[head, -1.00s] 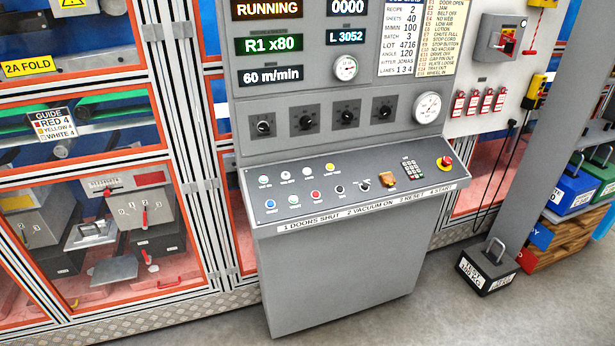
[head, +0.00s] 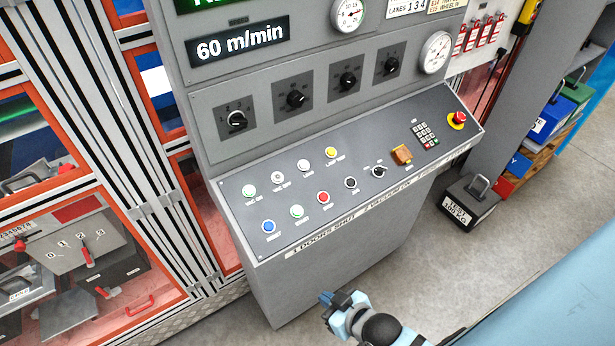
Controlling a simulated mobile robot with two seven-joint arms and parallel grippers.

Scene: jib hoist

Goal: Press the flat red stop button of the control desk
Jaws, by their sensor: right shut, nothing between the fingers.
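The control desk (head: 300,230) has a sloping dark panel with two rows of small buttons. The flat red stop button (head: 323,197) sits in the lower row, between a pale green button (head: 296,211) and a black button (head: 351,183). A red mushroom-shaped button on a yellow base (head: 457,119) is a separate control at the panel's right end. My right gripper (head: 326,297) is shut and empty, in front of the desk and below the red stop button in the picture, apart from the panel. My left gripper is not in view.
A blue button (head: 268,226) is at the panel's lower left. An orange-brown control (head: 402,155) and a keypad (head: 425,134) are towards the right. Rotary knobs (head: 296,98) line the upright face above. A dark test weight (head: 469,203) stands on the floor at right.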

